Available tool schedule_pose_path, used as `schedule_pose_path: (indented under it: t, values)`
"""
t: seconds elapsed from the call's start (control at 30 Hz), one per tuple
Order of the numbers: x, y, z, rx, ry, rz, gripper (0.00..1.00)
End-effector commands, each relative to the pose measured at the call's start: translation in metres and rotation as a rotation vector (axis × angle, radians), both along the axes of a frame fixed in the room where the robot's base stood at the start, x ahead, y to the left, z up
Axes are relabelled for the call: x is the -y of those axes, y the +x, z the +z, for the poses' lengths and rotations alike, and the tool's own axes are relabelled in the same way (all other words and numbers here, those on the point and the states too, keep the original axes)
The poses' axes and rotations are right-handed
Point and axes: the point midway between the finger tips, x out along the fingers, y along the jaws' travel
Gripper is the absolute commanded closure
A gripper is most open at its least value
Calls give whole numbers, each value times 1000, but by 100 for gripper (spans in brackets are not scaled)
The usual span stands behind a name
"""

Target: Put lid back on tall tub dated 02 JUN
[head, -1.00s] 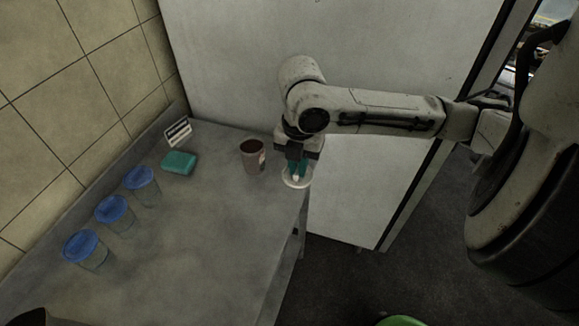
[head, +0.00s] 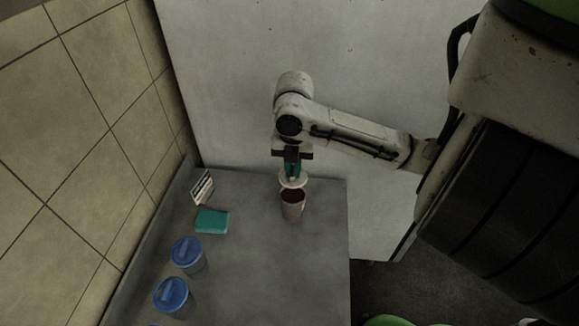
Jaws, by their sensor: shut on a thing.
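My gripper (head: 292,172) is shut on a pale round lid (head: 293,181). The lid is held roughly level by its top, above the far side of an open brown tub (head: 292,207). The tub stands upright on the grey counter, and its dark opening shows below and in front of the lid. Whether the lid touches the rim cannot be told. The tub's date is not readable in this view.
Two clear tubs with blue lids (head: 187,252) (head: 171,294) stand at the counter's left. A teal block (head: 212,221) and a small printed card (head: 202,187) lie behind them. A pale panel (head: 240,90) rises behind the counter (head: 250,270), whose middle is clear.

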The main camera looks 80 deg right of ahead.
Motion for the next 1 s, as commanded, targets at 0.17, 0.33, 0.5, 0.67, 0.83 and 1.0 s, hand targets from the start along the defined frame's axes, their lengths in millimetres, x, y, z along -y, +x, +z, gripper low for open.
schedule_pose_path:
  t: [0.17,0.33,0.5,0.67,0.83,1.0]
  values:
    - [0,0,-14,0,2,-1,100]
    - [-1,0,-29,0,2,-2,100]
    - [0,0,-45,-2,1,-1,100]
    - [0,0,-54,-1,-1,-1,100]
    - [0,0,-59,0,-1,0,100]
    - [0,0,-60,0,-1,0,100]
